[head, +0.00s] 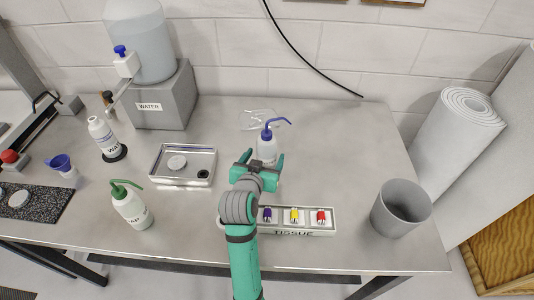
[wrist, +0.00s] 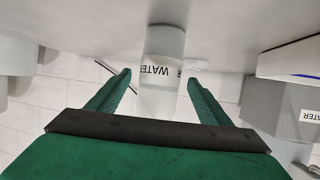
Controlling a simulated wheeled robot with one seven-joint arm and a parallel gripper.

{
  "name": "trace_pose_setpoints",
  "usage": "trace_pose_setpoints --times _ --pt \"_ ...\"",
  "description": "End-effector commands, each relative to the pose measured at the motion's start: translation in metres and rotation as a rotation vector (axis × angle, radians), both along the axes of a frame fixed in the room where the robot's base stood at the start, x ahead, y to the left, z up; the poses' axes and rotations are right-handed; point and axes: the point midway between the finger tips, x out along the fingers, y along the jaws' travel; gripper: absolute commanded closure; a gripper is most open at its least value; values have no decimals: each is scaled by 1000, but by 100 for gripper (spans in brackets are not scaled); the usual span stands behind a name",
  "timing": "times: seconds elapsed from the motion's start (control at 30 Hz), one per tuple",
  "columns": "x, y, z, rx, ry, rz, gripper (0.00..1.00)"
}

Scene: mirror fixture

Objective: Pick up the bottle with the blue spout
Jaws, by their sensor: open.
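The bottle with the blue spout (head: 267,149) stands upright on the grey table, right of the metal tray. Its body is white and translucent. In the wrist view, which looks upside down, the bottle (wrist: 162,73) carries a WATER label and appears between the fingers. My gripper (head: 264,158) is green, open and empty, just in front of the bottle and hiding its lower part in the head view. In the wrist view my gripper (wrist: 159,79) has its fingers apart on either side of the bottle's outline; I cannot tell whether they reach around it.
Clear goggles (head: 257,114) lie behind the bottle. A green-spout bottle (head: 131,209), another white bottle (head: 102,134) and a water dispenser (head: 160,98) stand left; a grey bin (head: 398,215) stands right.

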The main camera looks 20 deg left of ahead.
Motion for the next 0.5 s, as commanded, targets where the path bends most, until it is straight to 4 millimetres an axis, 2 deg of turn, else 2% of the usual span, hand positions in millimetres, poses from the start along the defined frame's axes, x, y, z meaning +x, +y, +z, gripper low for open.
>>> trace_pose_setpoints --times 0.2,0.5 --pt "26 1 -9 0 1 0 27" --pt "30 2 -11 -1 0 1 27"
